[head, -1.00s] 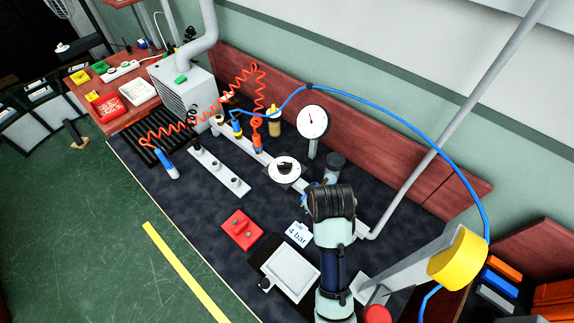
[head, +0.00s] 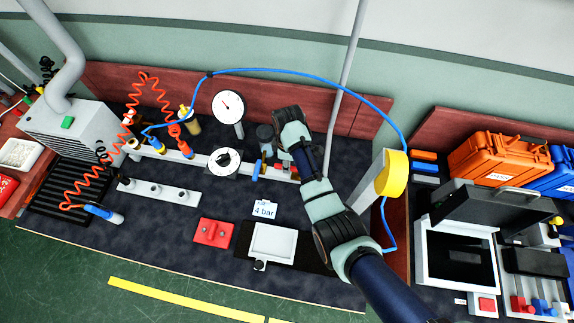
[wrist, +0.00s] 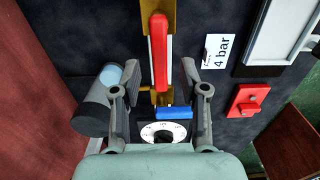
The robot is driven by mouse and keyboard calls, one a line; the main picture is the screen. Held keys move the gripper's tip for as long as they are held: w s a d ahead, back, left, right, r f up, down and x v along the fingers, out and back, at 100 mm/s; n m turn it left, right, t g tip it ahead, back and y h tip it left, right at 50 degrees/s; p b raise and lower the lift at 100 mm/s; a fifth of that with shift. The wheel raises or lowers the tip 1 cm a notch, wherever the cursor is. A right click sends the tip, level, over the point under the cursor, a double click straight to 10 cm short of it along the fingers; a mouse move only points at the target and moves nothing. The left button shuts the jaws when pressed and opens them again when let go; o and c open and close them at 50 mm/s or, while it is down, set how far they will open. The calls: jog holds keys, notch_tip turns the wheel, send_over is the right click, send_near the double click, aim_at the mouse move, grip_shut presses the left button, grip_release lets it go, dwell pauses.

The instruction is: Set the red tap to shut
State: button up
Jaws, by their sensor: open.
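The red tap (wrist: 159,52) is a long red lever on the bar in the wrist view. Its lever lies lengthwise along the bar. A blue tap (wrist: 174,112) is closer to my gripper, with its lever across the bar; it also shows in the head view (head: 257,169). My gripper (wrist: 160,93) is open and empty, its fingers apart on either side of the bar. The red lever lies beyond the fingertips in the picture, roughly in line with the gap. I cannot tell the height between them. In the head view my arm hides most of the gripper.
A round white dial (head: 224,161) and a pressure gauge (head: 228,106) stand left of my arm. A grey cylinder (wrist: 110,85) is close by the left finger. A "4 bar" card (head: 264,209), a red block (head: 214,232) and a white tray (head: 273,243) lie in front.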

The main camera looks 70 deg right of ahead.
notch_tip(320, 180, down, 3)
jog(key=shift+r, duration=0.2)
grip_shut()
